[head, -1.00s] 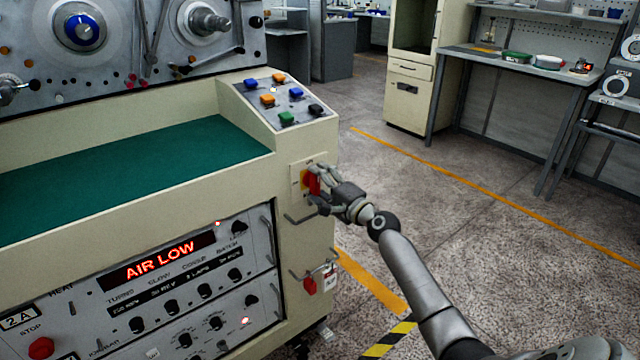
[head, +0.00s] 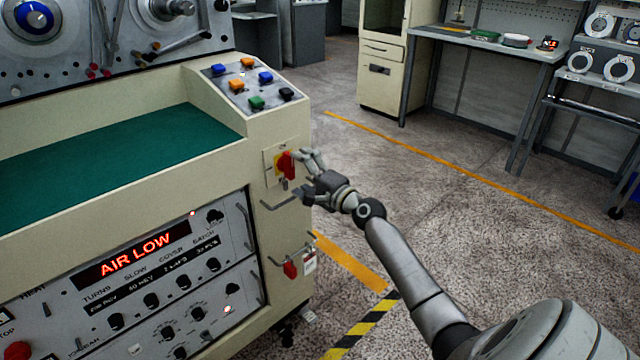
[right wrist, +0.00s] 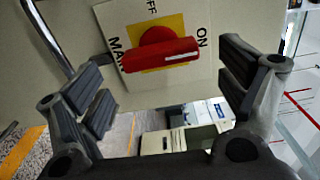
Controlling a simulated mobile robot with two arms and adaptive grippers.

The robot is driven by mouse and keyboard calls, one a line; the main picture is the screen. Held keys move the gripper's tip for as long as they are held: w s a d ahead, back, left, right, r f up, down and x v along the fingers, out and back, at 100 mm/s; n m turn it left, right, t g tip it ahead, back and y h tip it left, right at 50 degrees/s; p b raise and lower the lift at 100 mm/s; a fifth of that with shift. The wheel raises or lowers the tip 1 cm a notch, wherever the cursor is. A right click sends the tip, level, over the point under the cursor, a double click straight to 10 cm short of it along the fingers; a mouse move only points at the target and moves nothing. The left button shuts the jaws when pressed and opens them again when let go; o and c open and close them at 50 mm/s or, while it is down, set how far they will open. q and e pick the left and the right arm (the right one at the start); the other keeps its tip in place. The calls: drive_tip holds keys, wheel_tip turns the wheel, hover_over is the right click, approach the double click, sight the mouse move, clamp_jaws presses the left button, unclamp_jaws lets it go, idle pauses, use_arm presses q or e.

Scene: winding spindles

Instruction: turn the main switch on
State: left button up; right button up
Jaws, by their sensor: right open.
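The main switch is a red rotary handle (head: 286,165) on a yellow and white plate, on the corner panel of the cream machine. In the right wrist view the red handle (right wrist: 160,54) lies crosswise between the OFF and ON lettering. The white mark on it is at its right end, on the side of the ON label. My right gripper (head: 306,174) is open, just off the plate to the right of the handle. In the right wrist view its fingers (right wrist: 167,82) stand wide apart on either side, with gaps to the handle. My left gripper is not in view.
A bent metal handle (head: 283,204) sticks out below the switch. A red padlock-like item (head: 290,269) and a tag hang lower down. A sloped button panel (head: 250,85) is above. A lit display reads AIR LOW (head: 135,254). Open floor (head: 450,230) lies to the right.

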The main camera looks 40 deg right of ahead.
drive_tip(key=s, duration=0.9)
drive_tip(key=shift+d, duration=0.35)
drive_tip(key=shift+s, duration=0.1)
